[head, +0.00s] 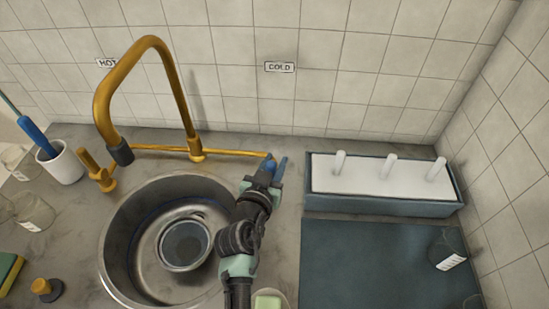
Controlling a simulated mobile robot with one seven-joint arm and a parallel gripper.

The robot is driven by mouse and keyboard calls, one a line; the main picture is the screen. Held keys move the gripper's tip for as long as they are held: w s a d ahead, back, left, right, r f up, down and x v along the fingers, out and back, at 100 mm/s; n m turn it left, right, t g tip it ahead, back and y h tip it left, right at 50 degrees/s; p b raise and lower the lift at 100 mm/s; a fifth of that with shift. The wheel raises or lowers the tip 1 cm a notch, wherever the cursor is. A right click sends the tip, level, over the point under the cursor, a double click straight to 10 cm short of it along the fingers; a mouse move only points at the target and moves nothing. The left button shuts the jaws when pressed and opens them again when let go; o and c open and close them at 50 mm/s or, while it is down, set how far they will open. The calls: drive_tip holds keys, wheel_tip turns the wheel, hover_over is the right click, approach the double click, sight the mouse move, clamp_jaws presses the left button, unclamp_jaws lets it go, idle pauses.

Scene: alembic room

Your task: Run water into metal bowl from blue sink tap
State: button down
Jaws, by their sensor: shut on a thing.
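The metal bowl (205,262) sits inside the round steel sink (123,250), right of its middle. I cannot tell whether it holds water. The brass tap (150,52) arches over the sink; its dark spout end (122,152) hangs above the sink's back left, and no stream shows below it. The blue tap handle (283,163) is at the right end of the brass pipe, below the COLD sign (280,67). My gripper (272,169) is shut on the blue tap handle, partly hiding it. My arm covers the sink's right rim.
The brass hot handle (90,162) stands at the pipe's left end. A white cup (62,167) with a blue brush, glass jars (34,212) and a sponge (8,272) are at left. A rack with white pegs (380,205) and a dark mat (350,262) are at right.

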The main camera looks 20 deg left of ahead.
drive_tip(key=c, duration=0.6)
unclamp_jaws()
drive_tip(key=b+v, duration=0.2)
drive_tip(key=v, duration=1.1)
